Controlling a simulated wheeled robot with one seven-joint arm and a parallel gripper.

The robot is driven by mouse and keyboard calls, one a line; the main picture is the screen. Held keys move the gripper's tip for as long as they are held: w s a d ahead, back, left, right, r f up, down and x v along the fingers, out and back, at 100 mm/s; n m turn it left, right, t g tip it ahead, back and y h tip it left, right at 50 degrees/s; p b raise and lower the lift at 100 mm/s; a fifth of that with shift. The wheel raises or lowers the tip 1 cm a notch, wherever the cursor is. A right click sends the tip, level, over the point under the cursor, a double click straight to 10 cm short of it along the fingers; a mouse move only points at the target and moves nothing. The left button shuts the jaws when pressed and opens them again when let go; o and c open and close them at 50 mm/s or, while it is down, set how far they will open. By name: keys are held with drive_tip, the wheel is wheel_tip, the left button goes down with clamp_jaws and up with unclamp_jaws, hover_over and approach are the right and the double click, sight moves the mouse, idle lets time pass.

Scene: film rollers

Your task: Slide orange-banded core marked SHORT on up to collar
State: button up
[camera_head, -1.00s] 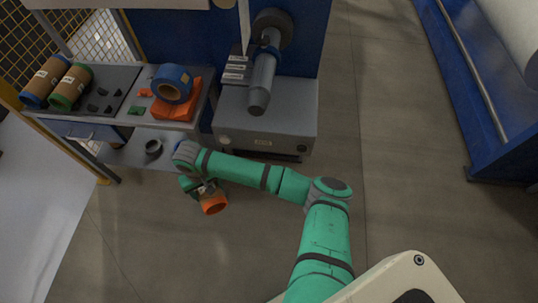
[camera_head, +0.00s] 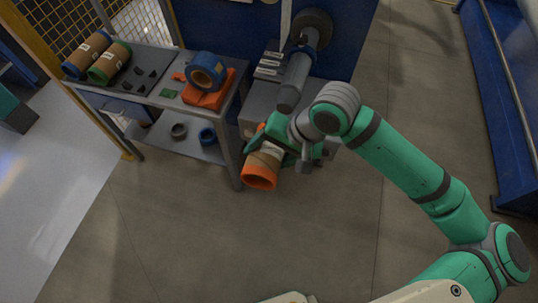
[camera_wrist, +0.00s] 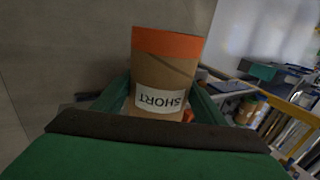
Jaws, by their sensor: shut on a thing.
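The orange-banded core (camera_head: 264,166) is a brown tube with an orange band at its lower, near end. In the wrist view the core (camera_wrist: 163,70) shows a white label reading SHORT, upside down. My gripper (camera_head: 277,148) is shut around the core and holds it in the air, tilted, in front of the machine. The grey shaft (camera_head: 297,75) points toward the camera, up and right of the core, apart from it. A grey round collar (camera_head: 313,30) sits at the shaft's far end, with a blue ring in front of it.
A shelf cart at left holds blue- and green-banded cores (camera_head: 109,62), a blue roll (camera_head: 206,70) on an orange block (camera_head: 208,95), and small parts. The cart's post (camera_head: 230,160) is close left of the core. Floor in front is clear.

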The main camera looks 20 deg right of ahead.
drive_tip(key=shift+s+d+r, duration=0.1)
drive_tip(key=shift+s+r, duration=0.45)
drive_tip(key=shift+s, duration=0.05)
drive_tip(key=shift+w+d, duration=0.6)
drive_tip(key=shift+w, duration=0.4)
drive_tip(key=shift+w+d, duration=0.65)
drive_tip(key=shift+w, duration=0.3)
drive_tip(key=shift+w+d, duration=0.6)
drive_tip(key=shift+w, duration=0.4)
drive_tip(key=shift+w+d, duration=0.15)
drive_tip(key=shift+d, duration=0.2)
drive_tip(key=shift+w+a, duration=0.1)
drive_tip(key=shift+w, duration=0.15)
drive_tip(key=w+d, duration=0.2)
drive_tip(key=shift+w, duration=0.3)
drive_tip(key=shift+w, duration=0.1)
